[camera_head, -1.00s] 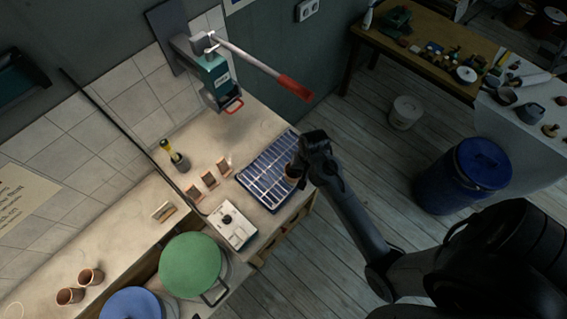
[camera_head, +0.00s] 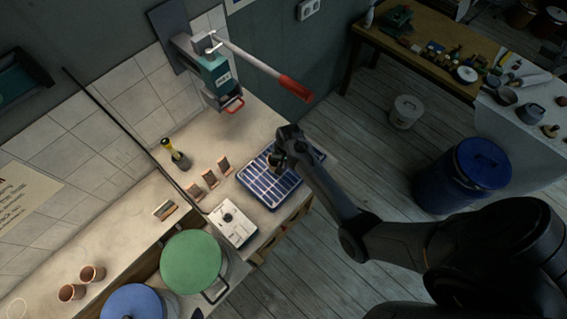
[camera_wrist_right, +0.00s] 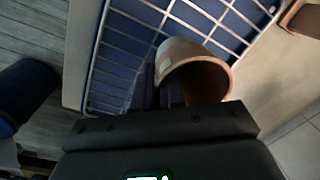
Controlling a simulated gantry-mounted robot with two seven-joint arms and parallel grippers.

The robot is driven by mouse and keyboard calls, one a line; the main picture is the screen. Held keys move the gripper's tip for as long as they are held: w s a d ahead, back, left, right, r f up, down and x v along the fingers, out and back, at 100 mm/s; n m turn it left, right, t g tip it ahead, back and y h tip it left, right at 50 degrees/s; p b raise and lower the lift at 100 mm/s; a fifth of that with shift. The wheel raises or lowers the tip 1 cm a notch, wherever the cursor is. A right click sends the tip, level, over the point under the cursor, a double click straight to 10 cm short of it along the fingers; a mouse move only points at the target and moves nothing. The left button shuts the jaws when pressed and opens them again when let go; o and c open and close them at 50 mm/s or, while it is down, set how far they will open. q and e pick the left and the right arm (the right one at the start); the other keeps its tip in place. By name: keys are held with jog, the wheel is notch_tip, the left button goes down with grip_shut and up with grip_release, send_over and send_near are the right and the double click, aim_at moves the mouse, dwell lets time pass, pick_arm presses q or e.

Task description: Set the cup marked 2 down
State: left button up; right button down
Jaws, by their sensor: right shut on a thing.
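A terracotta cup (camera_wrist_right: 198,78) is between the fingers of my right gripper in the right wrist view, its open mouth showing. A pale patch is on its side, but I cannot read a mark. In the head view my right gripper (camera_head: 279,156) is over the blue tray with a wire rack (camera_head: 285,190), and it mostly hides the cup. The rack also shows behind the cup in the right wrist view (camera_wrist_right: 125,50). I cannot tell whether the cup touches the wires. My left gripper is not in view.
Several small brown stands (camera_head: 210,179) line up left of the rack. A white box with a black knob (camera_head: 233,224) is in front. A lever press (camera_head: 216,75) stands behind. Two other terracotta cups (camera_head: 70,292) (camera_head: 93,273) and a green-lidded bucket (camera_head: 190,262) are at lower left.

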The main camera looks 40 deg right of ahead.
jog(key=shift+f, duration=0.55)
jog(key=shift+f, duration=0.15)
jog(key=c, duration=1.2)
grip_release()
notch_tip(320, 180, up, 11)
jog(key=s+a+r+n+t, duration=0.1)
jog(key=s+a+r+n, duration=0.1)
jog(key=s, duration=0.5)
jog(key=s+a+r+n+t, duration=0.1)
jog(key=s+a+r+n, duration=0.2)
jog(key=s, duration=0.4)
jog(key=s+a+r+n+t, duration=0.1)
jog(key=s+a+r+n, duration=0.2)
jog(key=s+n, duration=0.3)
jog(key=shift+s+a+r+n+h, duration=0.25)
jog(key=shift+s+a+n+h, duration=0.05)
jog(key=shift+s+a, duration=0.55)
